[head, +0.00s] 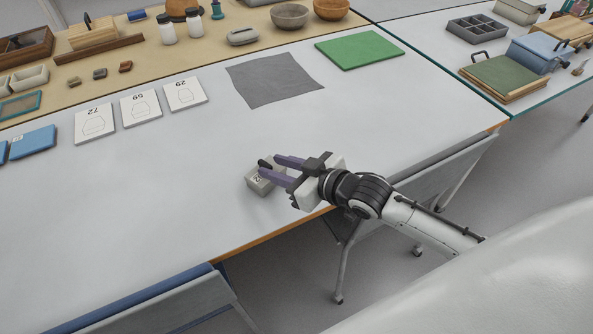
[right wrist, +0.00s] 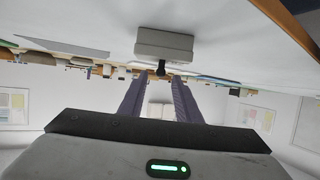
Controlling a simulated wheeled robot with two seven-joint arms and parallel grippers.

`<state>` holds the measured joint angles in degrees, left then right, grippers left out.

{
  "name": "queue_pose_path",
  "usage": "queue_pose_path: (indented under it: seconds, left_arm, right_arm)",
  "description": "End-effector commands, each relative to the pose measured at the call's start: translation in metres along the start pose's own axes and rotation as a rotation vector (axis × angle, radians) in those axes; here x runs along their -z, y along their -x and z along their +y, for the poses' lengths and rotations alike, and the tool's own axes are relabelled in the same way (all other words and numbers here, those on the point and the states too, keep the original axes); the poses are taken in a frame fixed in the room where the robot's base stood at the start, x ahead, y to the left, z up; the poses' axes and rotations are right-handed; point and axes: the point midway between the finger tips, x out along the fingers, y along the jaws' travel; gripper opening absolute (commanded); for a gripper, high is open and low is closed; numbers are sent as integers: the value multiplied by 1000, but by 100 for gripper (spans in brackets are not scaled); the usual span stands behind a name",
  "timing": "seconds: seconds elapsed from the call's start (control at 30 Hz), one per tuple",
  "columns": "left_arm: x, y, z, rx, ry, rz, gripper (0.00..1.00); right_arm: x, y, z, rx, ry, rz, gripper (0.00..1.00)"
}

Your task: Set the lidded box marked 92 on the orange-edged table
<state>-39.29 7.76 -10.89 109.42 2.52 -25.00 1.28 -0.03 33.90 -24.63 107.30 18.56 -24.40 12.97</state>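A small light grey lidded box (head: 262,184) with a dark knob appears to rest on the white orange-edged table (head: 190,215), near its front edge. A label shows on its side, too small to read surely. My right gripper (head: 268,165) reaches in from the right, its purple fingers at the knob. In the right wrist view the picture is upside down; the box (right wrist: 164,44) lies beyond the fingertips (right wrist: 160,75), with its knob (right wrist: 160,68) between them and a gap on each side. My left gripper is out of view.
White cards (head: 141,108) with numbers, a grey cloth (head: 273,80) and a green mat (head: 359,49) lie farther back. Blue books (head: 32,143) are at left. Chairs (head: 440,170) stand at the front edge. The table around the box is clear.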

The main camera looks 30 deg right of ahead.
Motion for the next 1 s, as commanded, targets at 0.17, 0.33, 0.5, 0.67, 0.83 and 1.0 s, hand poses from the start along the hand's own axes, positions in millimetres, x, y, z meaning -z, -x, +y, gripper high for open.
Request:
queue_pose_path:
  seconds: [0.17,0.33,0.5,0.67,0.83,1.0]
  left_arm:
    - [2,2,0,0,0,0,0]
    - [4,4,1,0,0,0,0]
    - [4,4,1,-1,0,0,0]
    - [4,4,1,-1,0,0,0]
    - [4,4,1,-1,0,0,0]
    - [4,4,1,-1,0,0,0]
  right_arm:
    - [-2,40,0,1,3,-5,31]
    - [-1,74,0,1,3,-4,31]
    - [-1,96,0,0,1,-3,31]
    - [0,105,0,0,2,0,31]
    - [1,107,0,0,2,0,31]
    - [1,107,0,0,2,0,31]
